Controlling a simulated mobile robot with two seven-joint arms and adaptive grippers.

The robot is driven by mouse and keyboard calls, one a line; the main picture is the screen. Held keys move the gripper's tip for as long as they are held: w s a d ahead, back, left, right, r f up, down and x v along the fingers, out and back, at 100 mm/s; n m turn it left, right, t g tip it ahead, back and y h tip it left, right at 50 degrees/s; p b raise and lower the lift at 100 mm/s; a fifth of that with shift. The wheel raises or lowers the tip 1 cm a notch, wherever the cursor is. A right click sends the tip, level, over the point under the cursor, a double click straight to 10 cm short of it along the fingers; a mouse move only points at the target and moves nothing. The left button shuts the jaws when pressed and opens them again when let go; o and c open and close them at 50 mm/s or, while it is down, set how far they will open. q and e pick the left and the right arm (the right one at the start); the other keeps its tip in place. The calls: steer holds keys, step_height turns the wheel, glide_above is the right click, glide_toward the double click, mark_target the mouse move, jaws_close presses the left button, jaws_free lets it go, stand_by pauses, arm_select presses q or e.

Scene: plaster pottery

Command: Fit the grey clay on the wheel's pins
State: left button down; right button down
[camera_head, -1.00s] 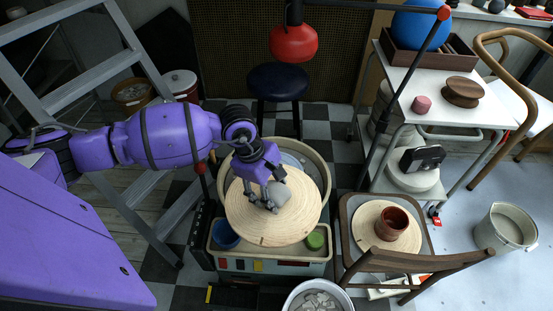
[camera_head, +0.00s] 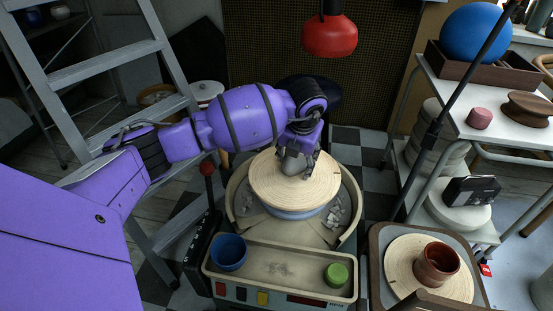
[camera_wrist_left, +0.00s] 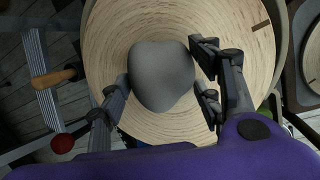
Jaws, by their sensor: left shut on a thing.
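The grey clay (camera_head: 291,164) is a rounded lump; it also shows in the left wrist view (camera_wrist_left: 161,76). My left gripper (camera_head: 301,160) is shut on it over the far part of the wheel's round wooden bat (camera_head: 313,191). In the left wrist view the gripper's fingers (camera_wrist_left: 164,92) press on both sides of the clay. I cannot tell whether the clay touches the bat. The pins are not visible; a short dark slot shows on the bat near its edge. My right gripper is not in view.
The wheel's tray (camera_head: 272,266) holds a blue cup (camera_head: 229,252) and a green pot (camera_head: 336,274) in front. A red lamp (camera_head: 329,36) hangs above. A ladder (camera_head: 107,72) stands left.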

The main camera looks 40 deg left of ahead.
arm_select(q)
steer(key=shift+w+a+n, duration=0.1)
steer(key=shift+w+n, duration=0.2)
steer(key=shift+w, duration=0.1)
steer(key=shift+a, duration=0.1)
steer(key=shift+f+b, duration=0.7)
steer(key=shift+f, duration=0.05)
steer(key=shift+f+b, duration=1)
steer(key=shift+f, duration=0.45)
steer(key=shift+w+r, duration=0.1)
steer(key=shift+w, duration=0.05)
steer(key=shift+p, duration=0.55)
steer(key=shift+f+b, duration=0.3)
steer(key=shift+f, duration=0.75)
stand_by(0.6)
